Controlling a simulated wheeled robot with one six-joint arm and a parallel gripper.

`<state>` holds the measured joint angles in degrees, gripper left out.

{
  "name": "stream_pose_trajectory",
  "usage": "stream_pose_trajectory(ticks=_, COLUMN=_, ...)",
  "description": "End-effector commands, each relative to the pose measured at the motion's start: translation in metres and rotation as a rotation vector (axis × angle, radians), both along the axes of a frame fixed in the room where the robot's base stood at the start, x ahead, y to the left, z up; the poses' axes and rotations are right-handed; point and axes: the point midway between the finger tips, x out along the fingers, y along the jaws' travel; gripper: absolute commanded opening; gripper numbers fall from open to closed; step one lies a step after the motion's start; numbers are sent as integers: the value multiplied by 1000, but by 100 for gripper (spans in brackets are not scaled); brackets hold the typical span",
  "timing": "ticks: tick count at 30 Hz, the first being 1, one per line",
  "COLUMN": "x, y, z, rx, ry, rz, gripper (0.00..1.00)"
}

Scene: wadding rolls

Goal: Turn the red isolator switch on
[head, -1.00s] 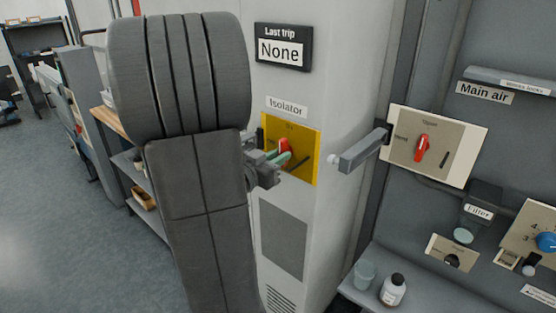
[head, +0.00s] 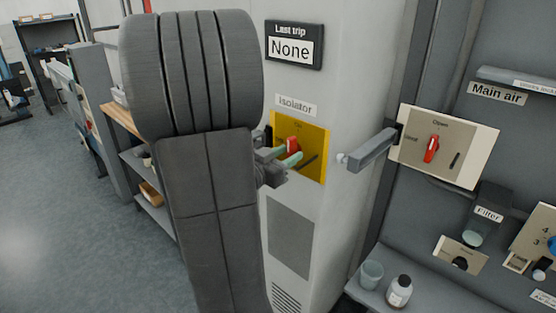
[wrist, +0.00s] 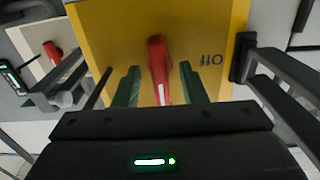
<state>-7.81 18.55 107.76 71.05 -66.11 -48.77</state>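The red isolator switch (head: 292,145) sits on a yellow plate (head: 316,142) on the grey cabinet, under the "Isolator" label (head: 296,105). In the wrist view its red handle (wrist: 157,62) runs along the picture's vertical, with a white mark at its lower end. The word "Off" reads upside down to its right on the yellow plate (wrist: 210,25). My gripper (head: 282,157) is at the plate. In the wrist view my gripper (wrist: 160,84) is open, its green fingers either side of the handle with a gap on each side. My arm hides part of the cabinet in the head view.
A grey bar (head: 367,150) juts out right of the isolator. Beyond it are a "Main air" panel with another red handle (head: 431,149), a filter (head: 482,216), a cup (head: 371,274) and a bottle (head: 398,290). Shelves (head: 140,165) stand left, beside open floor.

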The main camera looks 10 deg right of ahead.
Motion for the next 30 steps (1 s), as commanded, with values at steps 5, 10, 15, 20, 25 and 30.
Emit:
stream_pose_trajectory(ticks=5, x=-10, y=15, z=0, rx=-1, ry=-1, rz=5, gripper=38)
stream_pose_trajectory(ticks=10, x=-29, y=39, z=0, rx=0, ry=-1, rz=6, gripper=38)
stream_pose_trajectory(ticks=15, x=-47, y=63, z=0, rx=1, ry=-1, rz=6, gripper=38)
stream_pose_trajectory(ticks=20, x=-63, y=83, z=-1, rx=1, ry=1, rz=6, gripper=38)
stream_pose_trajectory(ticks=25, x=-76, y=98, z=0, rx=1, ry=0, rz=4, gripper=38)
stream_pose_trajectory(ticks=30, x=-83, y=106, z=0, rx=1, ry=0, rz=1, gripper=38)
